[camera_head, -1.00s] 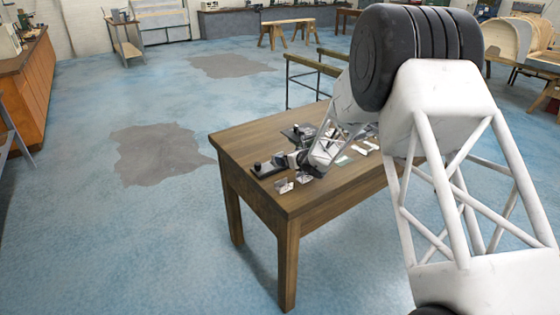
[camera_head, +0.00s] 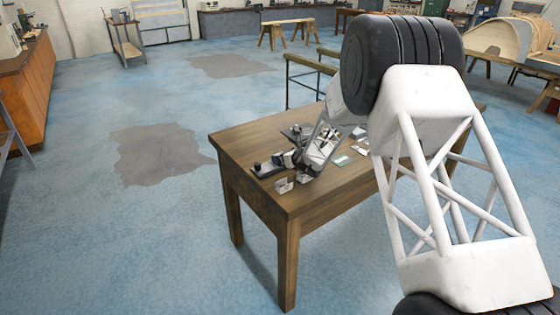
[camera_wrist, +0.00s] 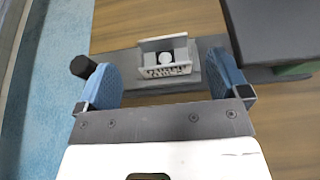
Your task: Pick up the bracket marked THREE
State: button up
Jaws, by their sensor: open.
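My gripper (camera_wrist: 163,70) is open, its two blue fingers wide apart in the wrist view. Between them is a light grey bracket (camera_wrist: 150,46) with a raised back plate, a slotted front and a round white part. It sits on a dark grey base (camera_wrist: 125,58). The fingers appear apart from it on both sides. I cannot read a mark on it, so I cannot tell whether it is the one marked THREE.
The wooden table (camera_head: 255,200) carries the parts. A black knob (camera_wrist: 82,66) stands beside the left finger, and a large dark block (camera_wrist: 275,30) is close by the right finger. Flat pale pieces (camera_head: 342,160) lie farther right on the table. The table's left edge is near.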

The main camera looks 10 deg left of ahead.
aim_at(278, 154)
jog(key=shift+x, duration=2.4)
jog(key=shift+w, duration=0.1)
jog(key=c, duration=1.1)
jog(key=shift+r, duration=0.1)
jog(key=shift+r, duration=0.45)
jog(key=s+d, duration=0.8)
jog(key=d, duration=0.1)
jog(key=shift+s, duration=0.4)
notch_tip(278, 154, up, 14)
jog(key=shift+s+d, duration=0.15)
jog(key=shift+s, duration=0.05)
